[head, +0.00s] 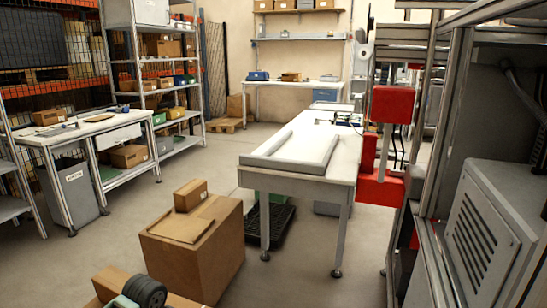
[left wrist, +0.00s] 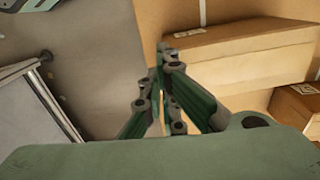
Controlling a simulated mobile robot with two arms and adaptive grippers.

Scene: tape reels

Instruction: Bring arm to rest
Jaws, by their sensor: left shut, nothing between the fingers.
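My left gripper (left wrist: 163,58) is in the left wrist view, with dark green fingers. Its fingertips are together and hold nothing. Behind the fingers are a brown cardboard surface and a cardboard box (left wrist: 250,62). I cannot tell whether the fingertips touch the cardboard. In the head view, a dark ribbed round part with a grey-green piece shows at the bottom left edge; I cannot tell if it belongs to my arm. My right gripper is in neither view.
A large cardboard box (head: 195,250) stands on the floor, with a small box (head: 190,194) on top. A white-topped table (head: 300,178) stands in the middle. A workbench (head: 85,128) and shelving (head: 180,142) are at left. A metal frame rises at right.

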